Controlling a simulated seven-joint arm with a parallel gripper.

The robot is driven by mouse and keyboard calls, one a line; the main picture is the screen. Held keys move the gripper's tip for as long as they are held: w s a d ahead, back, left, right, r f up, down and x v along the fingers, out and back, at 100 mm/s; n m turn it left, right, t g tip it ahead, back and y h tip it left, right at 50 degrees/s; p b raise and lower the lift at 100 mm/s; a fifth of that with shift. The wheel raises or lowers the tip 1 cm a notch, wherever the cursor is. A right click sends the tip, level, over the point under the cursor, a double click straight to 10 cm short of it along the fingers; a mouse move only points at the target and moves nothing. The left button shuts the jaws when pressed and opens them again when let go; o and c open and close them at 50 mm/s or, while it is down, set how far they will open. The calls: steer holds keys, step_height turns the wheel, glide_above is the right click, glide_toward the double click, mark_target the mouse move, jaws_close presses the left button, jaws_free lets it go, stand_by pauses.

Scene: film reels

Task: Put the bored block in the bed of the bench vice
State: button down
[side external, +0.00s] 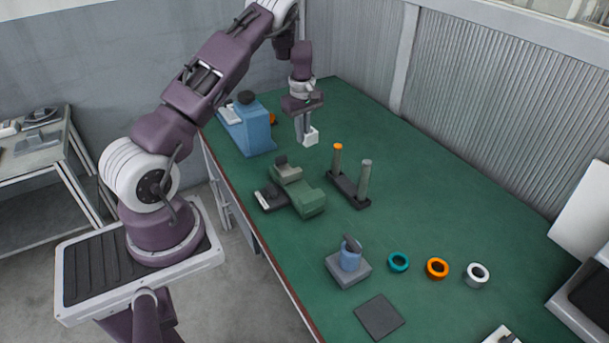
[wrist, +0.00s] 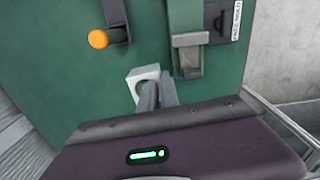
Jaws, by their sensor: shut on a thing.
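The bored block (side external: 311,137) is a small pale block, held in the air over the green bench. In the wrist view the pale block (wrist: 144,72) shows a dark round hole in its face. My gripper (side external: 303,130) is shut on it; its fingers (wrist: 158,93) hide part of the block in the wrist view. The bench vice (side external: 310,203) is green with grey jaw parts and stands below the block in the side view, towards the bench's front edge. In the wrist view the vice (wrist: 185,20) is up and right of the block, apart from it. Its bed is partly hidden.
A dark stand with two posts (side external: 348,187) is right of the vice. A blue box (side external: 255,135) stands behind it. Nearer are a grey base with a blue cylinder (side external: 350,258), a dark square (side external: 380,317) and teal, orange and white rings (side external: 437,268).

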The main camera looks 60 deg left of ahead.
steer(key=r, duration=0.2)
glide_above(295, 193)
steer(key=shift+m, duration=0.5)
step_height(295, 193, down, 10)
steer(key=shift+s+f, duration=0.1)
steer(key=c, duration=1.6)
jaws_free()
